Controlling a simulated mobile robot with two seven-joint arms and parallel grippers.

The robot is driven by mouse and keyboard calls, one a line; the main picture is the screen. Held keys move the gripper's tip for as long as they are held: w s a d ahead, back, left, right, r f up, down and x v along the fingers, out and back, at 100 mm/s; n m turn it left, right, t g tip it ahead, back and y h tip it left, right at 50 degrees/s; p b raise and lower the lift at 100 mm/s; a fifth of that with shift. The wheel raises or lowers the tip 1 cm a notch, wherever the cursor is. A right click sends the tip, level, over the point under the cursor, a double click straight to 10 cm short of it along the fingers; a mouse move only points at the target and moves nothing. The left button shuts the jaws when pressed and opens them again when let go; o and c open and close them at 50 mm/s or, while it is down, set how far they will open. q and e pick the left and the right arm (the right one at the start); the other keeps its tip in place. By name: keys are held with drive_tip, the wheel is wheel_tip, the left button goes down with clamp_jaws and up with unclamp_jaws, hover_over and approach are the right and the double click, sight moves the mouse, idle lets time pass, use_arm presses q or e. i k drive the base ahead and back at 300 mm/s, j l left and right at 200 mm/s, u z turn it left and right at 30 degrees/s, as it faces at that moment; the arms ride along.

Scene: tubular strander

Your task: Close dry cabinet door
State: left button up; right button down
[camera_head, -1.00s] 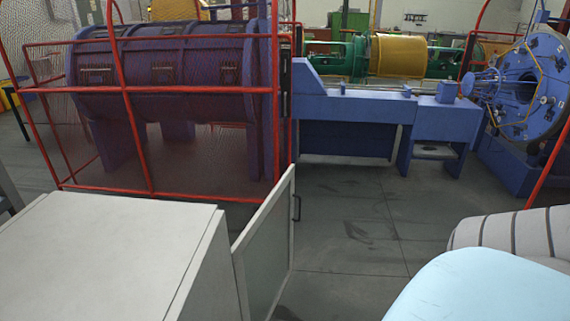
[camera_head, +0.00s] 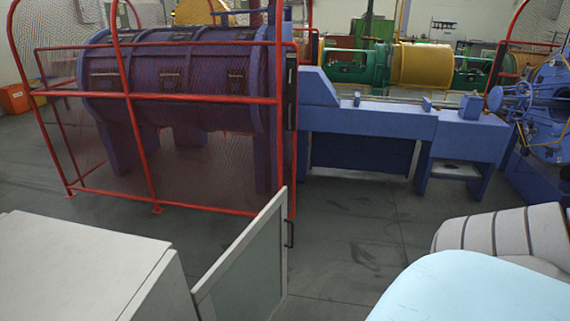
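The dry cabinet (camera_head: 75,265) is a white box at the lower left of the head view, seen from above its flat top. Its door (camera_head: 243,272) stands open, swung out to the right of the cabinet. The door has a pale frame around a grey-green panel and a dark handle (camera_head: 290,232) at its far edge. No gripper fingers are in view, and nothing of mine touches the door.
A red guard frame (camera_head: 205,98) with mesh encloses a purple drum (camera_head: 175,85) behind the cabinet. A blue machine bed (camera_head: 370,122) runs right from it. Grey floor (camera_head: 350,245) between the door and the bed is clear.

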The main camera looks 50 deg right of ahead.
sight(254, 286)
drive_tip(key=k+l, duration=0.1)
drive_tip(key=l, duration=1.3)
drive_tip(key=k+l+u, duration=0.1)
drive_tip(key=l, duration=0.65)
drive_tip(key=i+l, duration=0.3)
drive_tip(key=l, duration=0.15)
